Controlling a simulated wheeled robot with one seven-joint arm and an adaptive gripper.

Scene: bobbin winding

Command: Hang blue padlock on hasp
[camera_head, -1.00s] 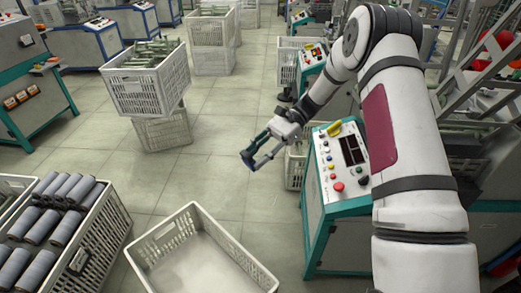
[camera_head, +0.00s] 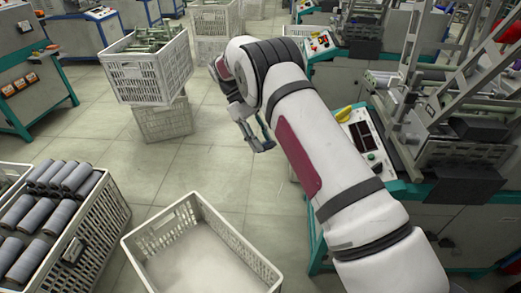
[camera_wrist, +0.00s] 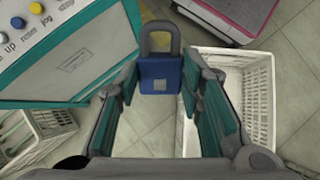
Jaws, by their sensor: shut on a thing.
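The blue padlock (camera_wrist: 160,76) with a grey shackle is between my fingertips in the wrist view. Its shackle points away from my gripper (camera_wrist: 160,88), toward the top of the picture. My gripper is shut on the padlock body. In the head view my gripper (camera_head: 258,140) hangs over the open floor, left of the control panel (camera_head: 362,138), partly behind my arm; the padlock is hard to make out there. I cannot make out the hasp in either view.
The teal-edged machine panel with buttons (camera_wrist: 50,42) is at the upper left of the wrist view. An empty white crate (camera_head: 150,240) stands on the floor in front. A crate of grey bobbins (camera_head: 105,215) is at the left, stacked crates (camera_head: 135,85) behind. Floor between is clear.

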